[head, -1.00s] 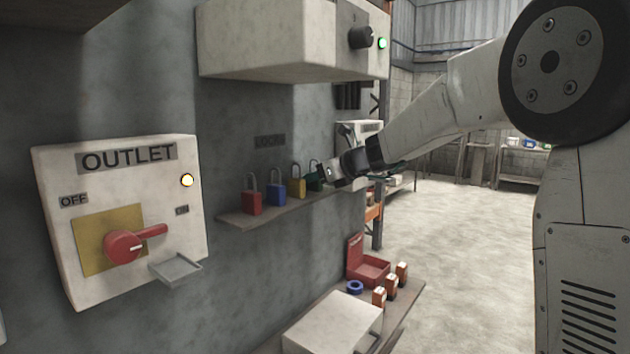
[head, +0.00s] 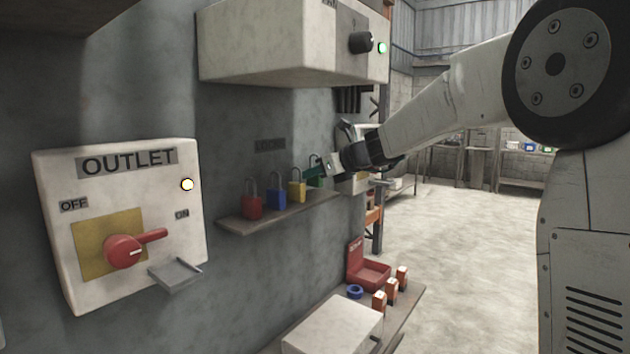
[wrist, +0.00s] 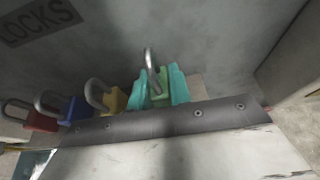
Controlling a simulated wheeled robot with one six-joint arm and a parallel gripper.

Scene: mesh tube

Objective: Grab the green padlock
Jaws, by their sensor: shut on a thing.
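The green padlock (wrist: 157,88) is between the two teal fingertips of my gripper (wrist: 159,90) in the wrist view, its grey shackle pointing up. My gripper is shut on it. In the head view the padlock (head: 312,180) is mostly hidden by my gripper (head: 316,174), at the right end of the small wall shelf (head: 250,224). It appears slightly above the shelf there, but the gap is hard to see.
Yellow (head: 297,191), blue (head: 276,198) and red (head: 252,206) padlocks stand in a row on the shelf, left of my gripper. A large white box (head: 275,50) juts from the wall above. An OUTLET switch panel (head: 120,190) is at the left.

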